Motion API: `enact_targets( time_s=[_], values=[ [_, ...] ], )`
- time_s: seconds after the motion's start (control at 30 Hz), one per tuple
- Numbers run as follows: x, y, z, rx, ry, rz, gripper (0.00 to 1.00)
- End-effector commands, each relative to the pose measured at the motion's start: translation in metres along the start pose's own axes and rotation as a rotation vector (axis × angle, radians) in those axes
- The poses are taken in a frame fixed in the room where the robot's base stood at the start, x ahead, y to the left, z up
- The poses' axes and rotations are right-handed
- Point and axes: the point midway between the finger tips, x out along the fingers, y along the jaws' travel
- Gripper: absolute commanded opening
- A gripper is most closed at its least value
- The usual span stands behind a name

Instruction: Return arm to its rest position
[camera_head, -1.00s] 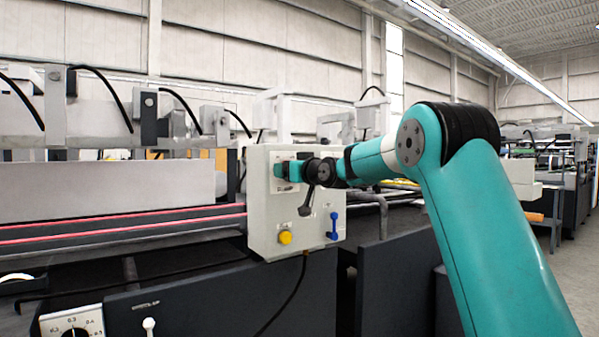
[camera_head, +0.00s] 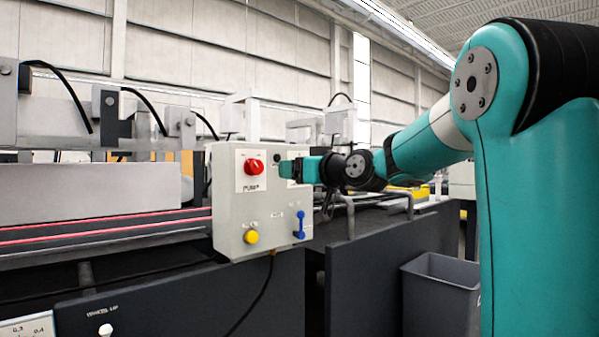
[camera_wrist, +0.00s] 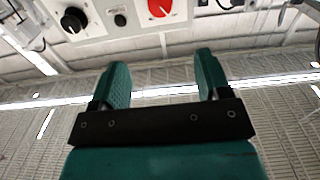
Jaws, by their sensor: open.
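My arm (camera_head: 430,140) reaches in from the right in the head view, and my gripper (camera_head: 290,169) is at the right side of the grey control box (camera_head: 228,215). In the wrist view my gripper (camera_wrist: 163,80) is open, its two teal fingers apart with nothing between them. The red knob (camera_head: 254,167) on the box is fully visible, left of the fingers; it also shows in the wrist view (camera_wrist: 159,7), beyond the fingertips. A black knob (camera_wrist: 73,20) is left of it there.
The box also carries a yellow button (camera_head: 251,237) and a blue lever (camera_head: 299,225). A grey bin (camera_head: 440,295) stands below my arm. Dark machine panels (camera_head: 365,270) run under the box. A curved metal rail (camera_head: 350,212) lies close below my wrist.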

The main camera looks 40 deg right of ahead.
Motion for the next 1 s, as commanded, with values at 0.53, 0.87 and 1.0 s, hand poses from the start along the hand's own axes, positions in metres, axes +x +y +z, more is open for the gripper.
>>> enact_targets(
  time_s=[0.53,0.87,1.0],
  values=[
    [0.0,-0.001,0.001,0.001,-0.003,-0.002,0.7],
    [-0.017,-0.14,0.081,0.067,-0.361,-0.271,0.7],
    [-0.068,-0.224,0.138,0.065,-0.644,-0.441,0.7]
  ],
)
